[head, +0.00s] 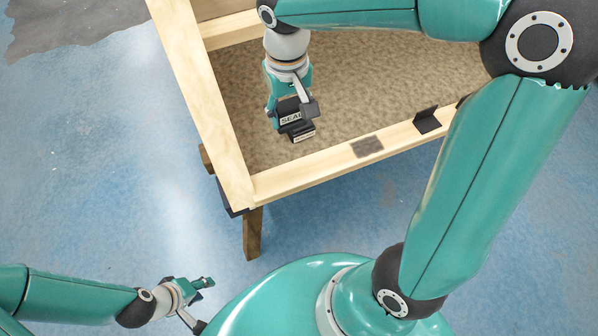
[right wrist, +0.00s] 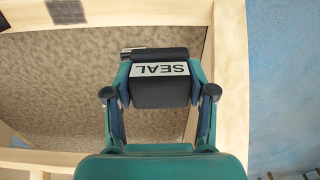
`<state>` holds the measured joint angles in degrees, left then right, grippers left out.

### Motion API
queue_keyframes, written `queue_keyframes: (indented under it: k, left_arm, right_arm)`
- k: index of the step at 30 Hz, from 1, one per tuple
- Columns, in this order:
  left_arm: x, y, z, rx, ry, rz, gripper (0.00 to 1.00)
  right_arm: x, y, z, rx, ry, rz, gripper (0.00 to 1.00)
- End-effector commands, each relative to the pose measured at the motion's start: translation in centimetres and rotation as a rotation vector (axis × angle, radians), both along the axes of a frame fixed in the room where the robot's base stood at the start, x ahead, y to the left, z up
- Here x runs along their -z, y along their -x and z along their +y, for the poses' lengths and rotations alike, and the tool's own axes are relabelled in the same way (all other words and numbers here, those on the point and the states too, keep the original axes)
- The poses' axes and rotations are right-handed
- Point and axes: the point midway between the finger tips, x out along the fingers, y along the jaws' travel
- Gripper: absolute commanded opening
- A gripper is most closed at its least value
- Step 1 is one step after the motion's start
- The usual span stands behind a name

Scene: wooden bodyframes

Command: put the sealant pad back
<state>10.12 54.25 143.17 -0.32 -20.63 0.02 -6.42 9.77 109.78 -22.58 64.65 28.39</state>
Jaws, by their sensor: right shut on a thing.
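The sealant pad (head: 303,133) is a black block with white labels, one reading "SEAL". My right gripper (head: 290,108) is shut on it, over the front left corner area of the wooden frame. In the right wrist view, the pad (right wrist: 160,92) sits between both fingers of the right gripper (right wrist: 160,85). A dark, textured patch (head: 367,147) lies on the front rail, right of the pad; it also shows in the right wrist view (right wrist: 66,12). My left gripper (head: 205,304) is empty, with its fingers spread, low at the left, well away from the frame.
The wooden frame (head: 205,100) has raised rails around a brown, mottled panel (head: 370,85). A black bracket (head: 427,121) stands on the front rail, right of the patch. A wooden leg (head: 252,232) stands below the front left corner. Blue floor (head: 110,170) is clear at left.

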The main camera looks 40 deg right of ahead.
Motion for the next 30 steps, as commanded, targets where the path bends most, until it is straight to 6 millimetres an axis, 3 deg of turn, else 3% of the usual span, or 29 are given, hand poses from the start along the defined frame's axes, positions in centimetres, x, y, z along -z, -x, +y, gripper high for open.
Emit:
queue_keyframes:
  k: [3,7,21,25,30]
  left_arm:
    - [0.5,0.0,0.0,0.000,0.000,0.000,0.40]
    - [0.7,0.0,0.0,0.000,0.000,0.000,0.40]
    - [2.2,0.0,0.0,0.000,0.000,0.000,0.40]
    - [2.4,0.0,0.0,0.000,0.000,0.000,0.40]
    - [2.5,0.0,0.0,0.000,0.000,0.000,0.40]
  right_arm:
    - [-1.3,1.7,-0.4,0.027,-0.005,-0.001,0.23]
    - [-0.6,2.4,-0.5,0.035,-0.006,0.005,0.23]
    - [11.1,2.4,-0.5,0.034,-0.007,0.009,0.23]
    - [13.1,2.4,-0.5,0.035,-0.007,0.005,0.23]
    - [14.1,2.3,-0.6,0.035,-0.006,0.004,0.23]
